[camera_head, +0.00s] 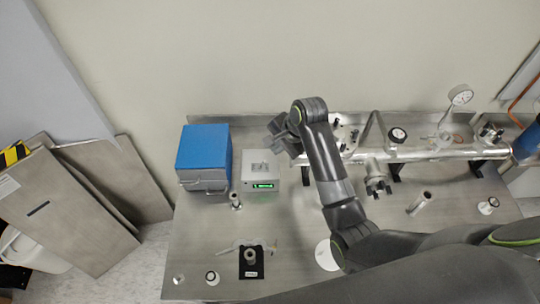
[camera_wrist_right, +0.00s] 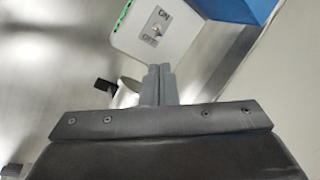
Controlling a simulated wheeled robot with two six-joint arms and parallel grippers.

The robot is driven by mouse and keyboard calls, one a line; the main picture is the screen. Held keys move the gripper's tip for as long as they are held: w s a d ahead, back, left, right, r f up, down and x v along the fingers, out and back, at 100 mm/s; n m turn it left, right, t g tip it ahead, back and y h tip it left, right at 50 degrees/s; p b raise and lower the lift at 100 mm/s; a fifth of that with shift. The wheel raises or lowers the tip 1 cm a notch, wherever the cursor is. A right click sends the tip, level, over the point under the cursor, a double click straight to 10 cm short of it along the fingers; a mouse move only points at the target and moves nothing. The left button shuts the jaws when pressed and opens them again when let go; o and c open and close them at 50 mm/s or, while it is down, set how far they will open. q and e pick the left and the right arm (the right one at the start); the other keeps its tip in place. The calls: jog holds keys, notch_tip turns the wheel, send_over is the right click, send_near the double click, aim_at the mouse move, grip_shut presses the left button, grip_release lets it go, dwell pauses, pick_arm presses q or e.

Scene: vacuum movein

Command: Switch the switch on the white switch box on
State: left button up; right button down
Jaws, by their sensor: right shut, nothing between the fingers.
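The white switch box (camera_head: 256,165) stands on the steel table, right of the blue box, with a lit green display on its front. In the right wrist view, the switch box (camera_wrist_right: 181,38) shows a plate marked ON and OFF with a small switch (camera_wrist_right: 157,31) on it. I cannot tell the lever's position. My right gripper (camera_head: 278,140) is beside the box's back right corner in the head view. In the wrist view its fingers (camera_wrist_right: 159,70) are shut, empty, and point towards the box, with a gap in the picture between tips and switch. My left gripper is out of view.
A blue box (camera_head: 203,150) with a handle stands left of the switch box. A metal pipe (camera_head: 440,154) with gauges and valves runs along the right back. Small metal parts and a black block (camera_head: 251,270) lie in front. Bare table (camera_head: 205,235) shows at the front left.

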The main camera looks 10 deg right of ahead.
aim_at(263, 164)
jog(key=x, duration=0.7)
jog(key=shift+f+p, duration=0.15)
jog(key=shift+p, duration=0.25)
jog(key=shift+w, duration=0.1)
